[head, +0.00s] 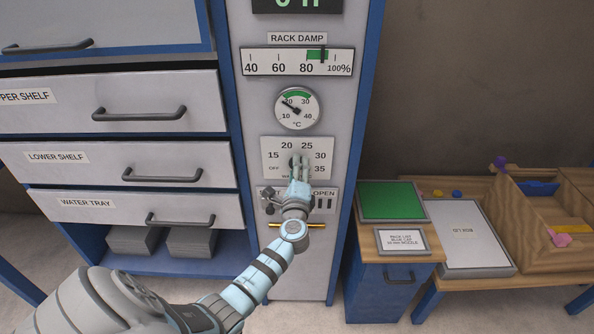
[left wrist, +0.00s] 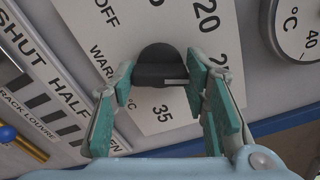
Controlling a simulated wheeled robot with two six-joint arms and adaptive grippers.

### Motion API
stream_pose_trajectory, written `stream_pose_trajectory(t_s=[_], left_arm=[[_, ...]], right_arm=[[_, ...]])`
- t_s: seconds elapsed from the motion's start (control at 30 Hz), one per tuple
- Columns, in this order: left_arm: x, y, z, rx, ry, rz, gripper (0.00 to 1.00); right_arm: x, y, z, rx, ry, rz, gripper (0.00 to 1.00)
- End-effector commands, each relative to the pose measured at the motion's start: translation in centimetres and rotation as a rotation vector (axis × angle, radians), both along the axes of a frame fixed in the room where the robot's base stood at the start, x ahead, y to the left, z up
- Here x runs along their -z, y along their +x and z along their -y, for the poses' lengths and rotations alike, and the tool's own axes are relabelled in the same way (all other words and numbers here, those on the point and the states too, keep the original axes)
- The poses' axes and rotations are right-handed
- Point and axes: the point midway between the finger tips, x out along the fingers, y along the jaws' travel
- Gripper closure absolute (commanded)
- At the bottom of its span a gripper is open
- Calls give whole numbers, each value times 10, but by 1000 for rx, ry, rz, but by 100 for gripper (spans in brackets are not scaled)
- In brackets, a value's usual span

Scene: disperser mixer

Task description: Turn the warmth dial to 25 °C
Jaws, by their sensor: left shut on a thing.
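The warmth dial's panel (head: 272,143) is white, marked OFF, WARM and 15 to 35. Its black round knob (left wrist: 160,62) shows in the left wrist view with a pale pointer line. That line points right, towards the 25 and 30 side; the exact mark is hidden by a finger. My left gripper (head: 298,168) reaches up to the panel. In the left wrist view its teal-padded fingers (left wrist: 160,88) are shut on the knob, one on each side. The head view mostly hides the knob behind the fingers. My right gripper is not in view.
A round °C gauge (head: 297,107) sits above the dial, its needle between 10 and 20. A RACK DAMP scale (head: 297,62) is higher up. Below are a louvre panel (head: 325,198) and a brass bar (head: 312,225). Drawers (head: 130,165) stand left; a low bench (head: 470,190) stands right.

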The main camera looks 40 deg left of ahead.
Motion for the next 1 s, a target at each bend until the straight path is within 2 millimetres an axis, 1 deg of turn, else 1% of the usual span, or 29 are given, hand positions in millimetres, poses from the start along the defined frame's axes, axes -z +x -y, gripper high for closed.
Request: stream_pose_trajectory(t_s=[0.33, 0.37, 0.4, 0.47, 0.5, 0.77, 0.83, 0.93, 1.0], left_arm=[[1, 0, 1, 1, 0, -3, 86], [1, 0, 1, 1, 0, -3, 57], [1, 0, 0, 1, 0, -3, 51], [1, 0, 0, 0, 0, -3, 41], [1, 0, 0, 1, 1, -2, 38], [0, -1, 0, 0, 0, -1, 38], [1, -3, 2, 1, 0, -2, 38], [2, -15, 12, 1, -1, -1, 38], [2, -29, 23, 2, -3, -1, 38]], right_arm=[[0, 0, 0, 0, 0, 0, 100], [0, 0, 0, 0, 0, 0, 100], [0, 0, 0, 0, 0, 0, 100], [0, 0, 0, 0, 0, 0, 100], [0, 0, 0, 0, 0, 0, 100], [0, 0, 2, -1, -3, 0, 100], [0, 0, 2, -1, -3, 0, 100], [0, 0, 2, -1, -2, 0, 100], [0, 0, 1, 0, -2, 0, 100]])
